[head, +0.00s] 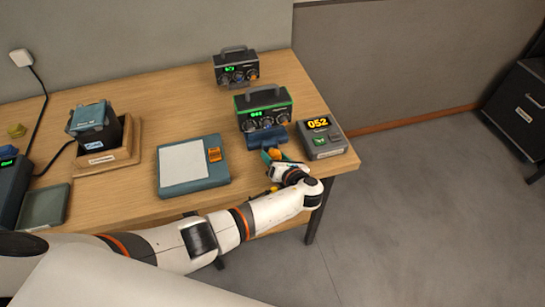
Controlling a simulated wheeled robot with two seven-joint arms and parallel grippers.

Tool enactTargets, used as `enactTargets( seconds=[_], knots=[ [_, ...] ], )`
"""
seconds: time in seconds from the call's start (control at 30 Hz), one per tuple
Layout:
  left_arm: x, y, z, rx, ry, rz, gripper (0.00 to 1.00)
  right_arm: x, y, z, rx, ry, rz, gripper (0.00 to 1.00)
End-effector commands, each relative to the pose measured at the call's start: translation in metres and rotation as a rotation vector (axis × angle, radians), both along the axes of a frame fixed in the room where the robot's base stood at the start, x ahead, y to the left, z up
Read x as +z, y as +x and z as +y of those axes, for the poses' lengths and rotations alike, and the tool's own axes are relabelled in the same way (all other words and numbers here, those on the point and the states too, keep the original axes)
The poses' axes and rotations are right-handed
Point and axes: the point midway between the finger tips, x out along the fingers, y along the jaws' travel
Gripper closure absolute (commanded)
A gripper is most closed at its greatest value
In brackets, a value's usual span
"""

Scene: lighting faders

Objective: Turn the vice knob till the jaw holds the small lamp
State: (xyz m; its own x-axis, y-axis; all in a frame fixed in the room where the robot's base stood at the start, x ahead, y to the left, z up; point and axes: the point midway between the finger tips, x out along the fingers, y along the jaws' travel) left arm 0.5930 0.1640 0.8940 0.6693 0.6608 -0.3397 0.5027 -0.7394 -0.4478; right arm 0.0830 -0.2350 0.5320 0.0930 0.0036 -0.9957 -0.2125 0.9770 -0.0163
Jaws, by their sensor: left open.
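A dark blue block (266,137), which looks like the vice, stands near the table's front right part, in front of a green-edged box. My left gripper (272,158) is just in front of this block, at the table's front edge. It is open. Small green and orange parts show by its fingers, too small to tell whether they are the knob or the gripper's own. I cannot tell whether the fingers touch the vice. The knob, the jaw and the small lamp cannot be made out; the gripper and wrist hide part of that spot. My right gripper is not in view.
The green-edged box (263,110) with knobs stands close behind the vice. A grey box reading 052 (322,137) is close on its right. A flat blue-grey panel (190,165) lies left. Another handled box (235,67) stands behind. The table (165,95) is clear at the back middle.

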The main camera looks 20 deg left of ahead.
Motion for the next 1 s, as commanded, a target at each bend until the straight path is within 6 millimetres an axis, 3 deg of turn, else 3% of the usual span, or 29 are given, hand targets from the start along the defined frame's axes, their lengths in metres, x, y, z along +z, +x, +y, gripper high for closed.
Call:
enactTargets(
  seconds=[0.37,1.0],
  knots=[
    [-0.005,-0.002,-0.001,-0.006,-0.083,-0.050,0.40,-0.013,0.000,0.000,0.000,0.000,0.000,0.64],
    [-0.009,-0.004,0.004,-0.005,-0.577,-0.389,0.40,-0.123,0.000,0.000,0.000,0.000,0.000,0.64]
  ],
)
